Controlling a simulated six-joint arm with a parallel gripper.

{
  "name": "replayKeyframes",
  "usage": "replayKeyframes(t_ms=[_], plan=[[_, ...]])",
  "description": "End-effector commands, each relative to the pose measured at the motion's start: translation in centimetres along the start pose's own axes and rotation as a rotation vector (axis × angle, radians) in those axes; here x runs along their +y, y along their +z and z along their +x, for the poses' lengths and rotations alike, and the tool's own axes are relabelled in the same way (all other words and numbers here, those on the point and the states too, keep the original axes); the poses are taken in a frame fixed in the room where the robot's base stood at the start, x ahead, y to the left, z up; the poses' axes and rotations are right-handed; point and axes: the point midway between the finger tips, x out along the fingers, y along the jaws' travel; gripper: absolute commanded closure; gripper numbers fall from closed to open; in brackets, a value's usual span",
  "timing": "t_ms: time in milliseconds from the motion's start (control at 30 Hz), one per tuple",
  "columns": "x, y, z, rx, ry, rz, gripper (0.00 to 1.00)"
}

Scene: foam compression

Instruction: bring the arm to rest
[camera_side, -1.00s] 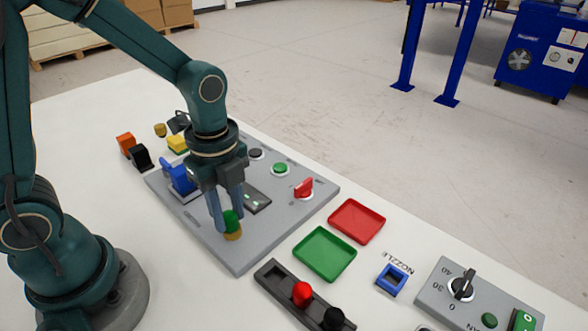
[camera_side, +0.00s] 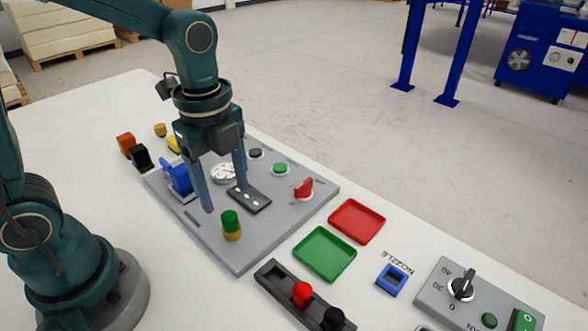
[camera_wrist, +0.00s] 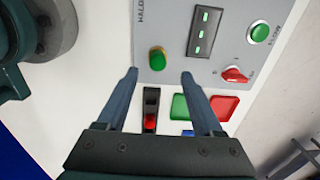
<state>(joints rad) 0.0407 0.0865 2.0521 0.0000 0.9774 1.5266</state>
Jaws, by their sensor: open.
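My gripper (camera_side: 224,195) is open and empty above the grey panel (camera_side: 245,255). Its two fingers are spread wide apart. A green cylinder on a yellow base (camera_side: 231,225) stands upright on the panel, just below and in front of the fingers in the side view. In the wrist view my gripper (camera_wrist: 158,75) shows from behind, and the green-topped cylinder (camera_wrist: 157,60) lies beyond the fingertips, between their lines and apart from both.
The panel carries a black indicator strip (camera_side: 249,198), a white dial (camera_side: 225,173), a blue clamp-like part (camera_side: 179,178), a red switch (camera_side: 303,188) and a green button (camera_side: 280,169). Green (camera_side: 325,254) and red (camera_side: 357,221) trays lie right. A slotted black block (camera_side: 302,293) is in front.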

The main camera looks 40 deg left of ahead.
Motion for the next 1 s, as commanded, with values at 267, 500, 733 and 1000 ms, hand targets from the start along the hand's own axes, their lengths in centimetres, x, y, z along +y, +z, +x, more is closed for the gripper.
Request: replayKeyframes(t_ms=[267, 500, 733, 1000], plan=[[1.4, 0.5, -4.6, 0.027, -0.215, -0.202, 0.32], [4.3, 0.8, -6.6, 0.159, -0.382, -0.763, 0.32], [6.1, 0.9, -6.2, 0.310, -0.406, -1.276, 0.32], [6.3, 0.9, -5.7, 0.364, -0.366, -1.530, 0.32]])
